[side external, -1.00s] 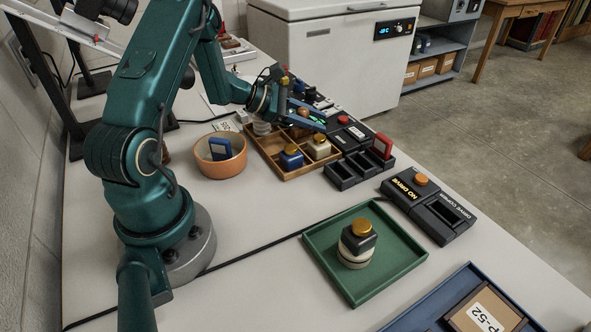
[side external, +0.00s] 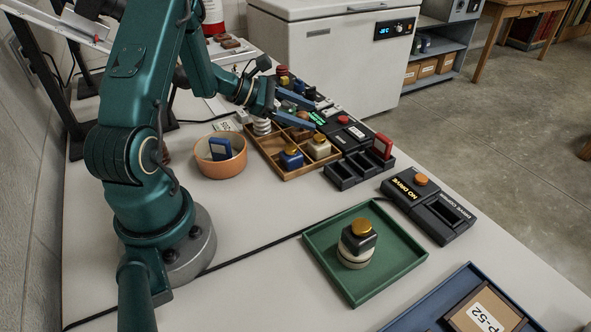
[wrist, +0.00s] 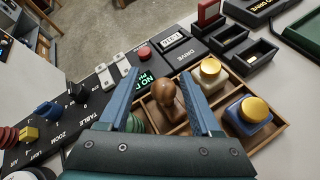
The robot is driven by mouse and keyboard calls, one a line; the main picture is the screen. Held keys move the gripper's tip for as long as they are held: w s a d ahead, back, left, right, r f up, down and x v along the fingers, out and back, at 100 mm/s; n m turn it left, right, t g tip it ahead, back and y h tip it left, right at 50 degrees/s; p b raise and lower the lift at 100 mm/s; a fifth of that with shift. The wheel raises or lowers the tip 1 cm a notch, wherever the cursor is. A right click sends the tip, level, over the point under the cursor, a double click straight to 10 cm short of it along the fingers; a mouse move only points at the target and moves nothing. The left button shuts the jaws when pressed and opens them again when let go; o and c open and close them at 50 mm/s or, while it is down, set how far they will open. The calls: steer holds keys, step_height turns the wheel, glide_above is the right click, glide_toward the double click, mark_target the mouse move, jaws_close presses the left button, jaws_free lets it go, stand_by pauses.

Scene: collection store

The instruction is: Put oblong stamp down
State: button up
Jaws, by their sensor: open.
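A wooden-handled stamp (wrist: 168,98) stands in a compartment of the wooden divided tray (side external: 312,169). In the wrist view it shows between my open fingers; I cannot tell its base shape, which is partly hidden. My gripper (wrist: 158,73) is open and empty above the tray, and in the side view (side external: 313,115) its blue fingers cover part of the tray. A blue gold-topped stamp (side external: 291,158) and a cream gold-topped one (side external: 319,148) stand in nearby compartments. A dark stamp with a gold knob (side external: 358,238) stands upright on a pale round piece in the green tray (side external: 329,277).
A terracotta bowl (side external: 222,165) holding a blue item is left of the wooden tray. Black drive boxes (side external: 353,170) and a control panel (wrist: 70,107) border it. The drive copier (side external: 440,215) and a blue tray (side external: 410,319) are nearer. Bare table lies left of the green tray.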

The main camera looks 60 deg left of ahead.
mark_target(301, 112)
steer(key=v, duration=0.4)
steer(key=shift+s+a+r, duration=0.1)
steer(key=shift+d+r, duration=0.2)
steer(key=s+d+r+m+g+h, duration=0.1)
steer(key=s+d+r+m+g, duration=0.15)
steer(key=d+m, duration=0.5)
steer(key=s+d+r+m+g+h, duration=0.15)
steer(key=d+r+m+g, duration=0.3)
steer(key=d, duration=0.55)
steer(key=s+d+r+m+t+y, duration=0.1)
steer(key=s+d+r+m+y, duration=0.1)
steer(key=s+m+y, duration=0.5)
steer(key=s+m, duration=0.4)
steer(key=m, duration=0.4)
steer(key=shift+d, duration=0.3)
